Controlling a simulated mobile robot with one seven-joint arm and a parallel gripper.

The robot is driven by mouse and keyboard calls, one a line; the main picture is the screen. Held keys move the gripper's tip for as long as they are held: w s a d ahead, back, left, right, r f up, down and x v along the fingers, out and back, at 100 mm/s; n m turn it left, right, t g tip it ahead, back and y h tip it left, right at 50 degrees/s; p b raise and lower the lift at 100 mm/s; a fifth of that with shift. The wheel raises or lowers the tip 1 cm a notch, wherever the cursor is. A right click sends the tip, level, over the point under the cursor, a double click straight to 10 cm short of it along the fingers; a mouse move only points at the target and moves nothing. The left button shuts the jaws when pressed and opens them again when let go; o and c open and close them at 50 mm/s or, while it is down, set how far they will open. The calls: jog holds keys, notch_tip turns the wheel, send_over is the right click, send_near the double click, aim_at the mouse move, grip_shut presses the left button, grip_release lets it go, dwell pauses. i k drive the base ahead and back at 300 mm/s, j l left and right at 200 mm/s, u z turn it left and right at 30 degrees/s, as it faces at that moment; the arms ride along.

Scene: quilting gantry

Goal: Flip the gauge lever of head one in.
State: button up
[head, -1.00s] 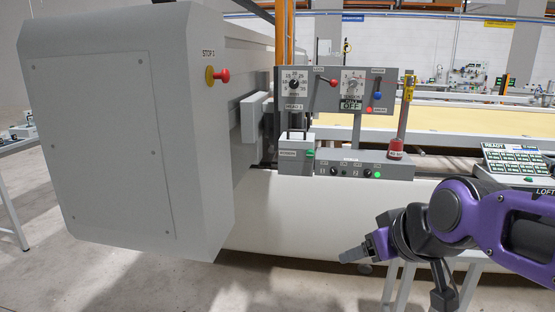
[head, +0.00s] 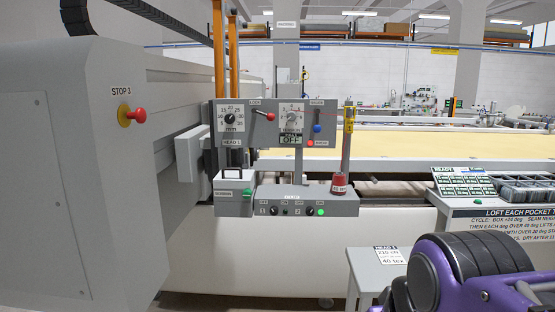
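The grey control panel marked HEAD 1 (head: 264,139) stands at mid-left, facing me. At its right side, a lever with a blue knob (head: 317,128) hangs under a small label that seems to read GAUGE. The knob sits low, near a red lamp (head: 310,143). Another lever with a red knob (head: 270,116) slants down to the right beside the label LOCK. My gripper is outside the picture; only purple and black links of my arm show at the bottom right.
A red stop button (head: 139,114) juts from the big grey housing (head: 40,190) at left. Below the panel is a grey switch box (head: 345,203) with a green lamp. A red cylinder (head: 339,181) stands on it. A small white table (head: 362,268) stands before the frame.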

aim_at(317, 128)
jog(key=i+j+z, duration=0.15)
jog(key=i+j, duration=1.05)
jog(key=k+l, duration=0.2)
jog(key=l, duration=0.15)
jog(key=k+l, duration=0.4)
jog(key=l, duration=0.25)
jog(key=k+l, duration=0.2)
jog(key=l, duration=0.15)
jog(key=i+j+z, duration=0.25)
jog(key=j, duration=0.4)
jog(key=j+z, duration=0.25)
jog(key=j, duration=0.4)
